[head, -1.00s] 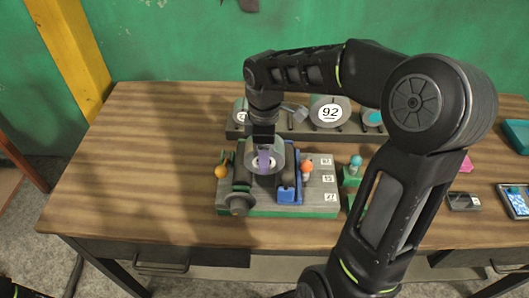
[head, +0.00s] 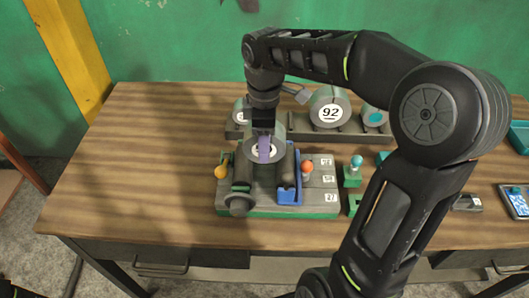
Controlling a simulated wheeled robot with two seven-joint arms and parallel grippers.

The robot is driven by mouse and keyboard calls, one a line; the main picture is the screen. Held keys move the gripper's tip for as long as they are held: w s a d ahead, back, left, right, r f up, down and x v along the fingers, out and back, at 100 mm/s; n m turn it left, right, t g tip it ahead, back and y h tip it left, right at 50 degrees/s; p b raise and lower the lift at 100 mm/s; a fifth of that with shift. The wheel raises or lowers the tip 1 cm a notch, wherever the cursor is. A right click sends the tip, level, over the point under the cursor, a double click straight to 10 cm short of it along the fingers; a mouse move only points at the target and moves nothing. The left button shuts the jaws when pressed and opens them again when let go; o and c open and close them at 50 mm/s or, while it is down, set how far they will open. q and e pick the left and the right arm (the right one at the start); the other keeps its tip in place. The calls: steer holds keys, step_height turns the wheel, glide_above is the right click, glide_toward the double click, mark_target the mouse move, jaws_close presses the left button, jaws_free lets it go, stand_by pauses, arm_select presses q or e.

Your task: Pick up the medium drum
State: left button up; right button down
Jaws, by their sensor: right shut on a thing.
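My right gripper (head: 264,149) comes down from above with a purple finger across the face of a grey drum (head: 279,151). It is shut on this drum, which I take to be the medium drum. The drum's round white label is mostly hidden by the finger. The drum is just above a green-and-grey fixture (head: 318,191) with a blue bracket (head: 289,197) and dark rollers (head: 240,205); whether it still touches the fixture I cannot tell. My left gripper is not in view.
Behind, a rack (head: 325,138) holds a large drum marked 92 (head: 331,111), a teal-centred drum (head: 375,118) and a smaller drum (head: 240,112). The table's left side (head: 130,170) is clear.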

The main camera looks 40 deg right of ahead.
step_height(320, 180, up, 6)
steer(key=shift+f, duration=0.2)
stand_by(0.8)
